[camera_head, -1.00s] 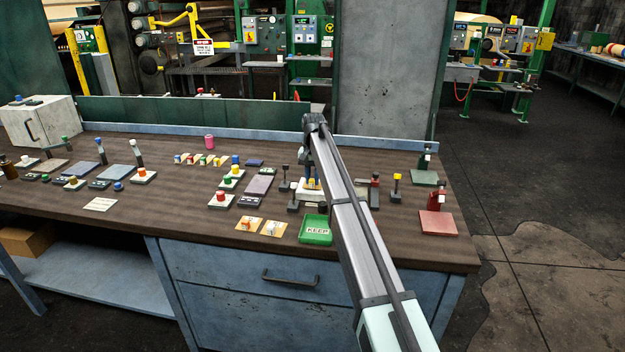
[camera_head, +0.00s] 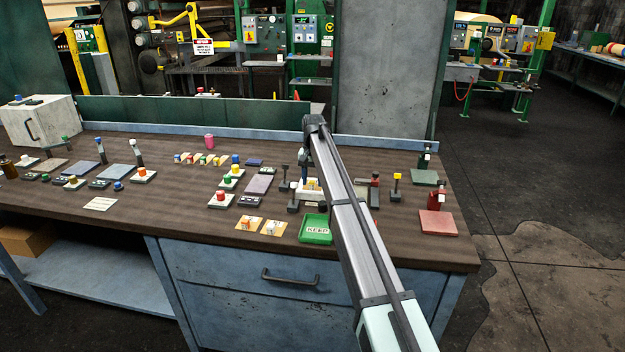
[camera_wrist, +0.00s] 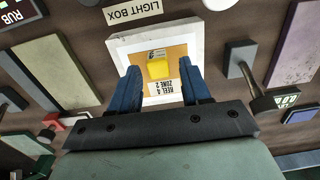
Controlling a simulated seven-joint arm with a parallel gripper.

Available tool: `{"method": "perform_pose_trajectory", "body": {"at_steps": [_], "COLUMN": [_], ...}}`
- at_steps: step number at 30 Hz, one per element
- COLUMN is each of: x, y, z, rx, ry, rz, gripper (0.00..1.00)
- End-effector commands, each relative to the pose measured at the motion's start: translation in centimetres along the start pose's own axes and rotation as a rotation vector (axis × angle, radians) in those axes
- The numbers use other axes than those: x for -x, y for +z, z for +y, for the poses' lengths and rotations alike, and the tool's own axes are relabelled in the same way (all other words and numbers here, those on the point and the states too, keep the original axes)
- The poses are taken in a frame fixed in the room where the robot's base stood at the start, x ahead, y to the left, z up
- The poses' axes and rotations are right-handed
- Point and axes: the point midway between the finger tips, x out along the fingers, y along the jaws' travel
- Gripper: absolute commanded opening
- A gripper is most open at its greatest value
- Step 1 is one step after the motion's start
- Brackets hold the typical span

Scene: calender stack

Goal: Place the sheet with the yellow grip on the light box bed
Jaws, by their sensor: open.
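The light box (camera_head: 318,197) is a small white-framed box on the bench, partly hidden behind my arm in the head view. Its white rim (camera_wrist: 118,52) shows in the wrist view beside the LIGHT BOX label. An orange-yellow sheet with a yellow grip (camera_wrist: 158,70) lies inside the frame; its printed label reads REEL 4 ZONE 2. My gripper (camera_wrist: 160,78) is open, its blue fingers either side of the grip in this view and apart from it. In the head view my gripper (camera_head: 304,173) is just above the box, and the grip shows below it.
A green KEEP tray (camera_head: 315,236) is in front of the light box. Small dark posts (camera_head: 284,172) and a yellow-topped post (camera_head: 396,178) stand nearby.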

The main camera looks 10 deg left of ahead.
Motion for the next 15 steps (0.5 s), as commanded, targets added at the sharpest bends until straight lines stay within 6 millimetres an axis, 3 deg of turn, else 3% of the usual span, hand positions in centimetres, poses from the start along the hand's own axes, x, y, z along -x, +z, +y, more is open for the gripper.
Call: {"method": "perform_pose_trajectory", "body": {"at_steps": [5,15], "x": [1.8,8.0], "y": [-0.1,-0.1], "z": [0.0,0.0], "rx": [0.000,0.000], "ry": [0.000,-0.001], "rz": [0.001,0.002], "gripper": [0.47,0.47]}}
